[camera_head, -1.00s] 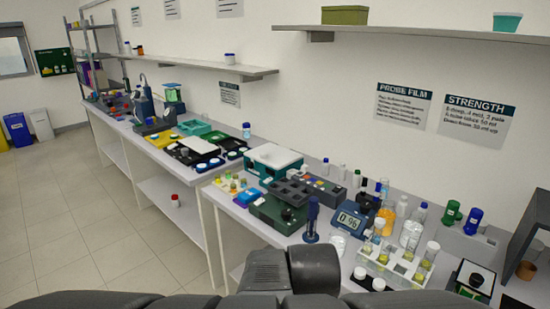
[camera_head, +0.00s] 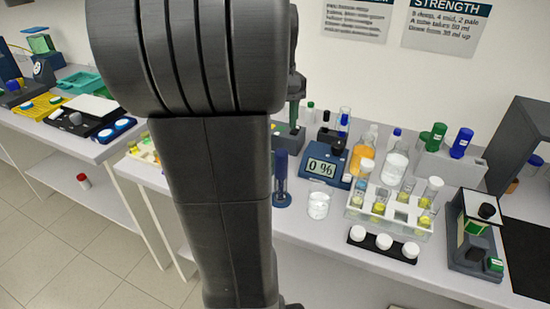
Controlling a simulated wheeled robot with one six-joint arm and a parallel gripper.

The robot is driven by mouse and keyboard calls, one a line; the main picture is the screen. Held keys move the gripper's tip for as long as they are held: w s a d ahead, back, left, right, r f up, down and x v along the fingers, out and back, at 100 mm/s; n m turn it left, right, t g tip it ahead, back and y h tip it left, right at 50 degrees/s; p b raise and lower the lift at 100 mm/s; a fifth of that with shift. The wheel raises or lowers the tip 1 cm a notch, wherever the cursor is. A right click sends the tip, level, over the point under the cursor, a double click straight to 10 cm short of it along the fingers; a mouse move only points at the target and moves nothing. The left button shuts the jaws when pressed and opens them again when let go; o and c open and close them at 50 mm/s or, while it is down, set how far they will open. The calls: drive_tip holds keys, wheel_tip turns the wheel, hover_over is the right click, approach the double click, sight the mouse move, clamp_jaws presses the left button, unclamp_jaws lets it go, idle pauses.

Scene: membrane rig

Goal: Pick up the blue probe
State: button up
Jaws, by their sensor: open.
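The blue probe (camera_head: 281,172) stands upright, a dark blue column on a round blue base on the right bench. It is left of the blue meter (camera_head: 325,167), whose display reads 0 %. My gripper (camera_head: 294,112) shows only in part beyond my raised arm, above and slightly behind the probe in the picture. It is open, and nothing shows held in it. My arm hides part of the bench to the left of the probe.
A glass jar of white stuff (camera_head: 318,203) stands close right of the probe. Further right are a tube rack (camera_head: 390,212), a black strip of white caps (camera_head: 383,243) and a dark device (camera_head: 472,240). Bottles crowd the back. The bench front near the probe is fairly clear.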

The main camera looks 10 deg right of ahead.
wheel_tip(320, 180, down, 7)
drive_tip(key=shift+s+f, duration=0.1)
drive_tip(key=shift+s, duration=0.05)
drive_tip(key=f, duration=0.5)
drive_tip(key=shift+s+d+f, duration=0.1)
drive_tip(key=shift+d+f, duration=0.2)
drive_tip(key=shift+d, duration=0.05)
drive_tip(key=c, duration=0.9)
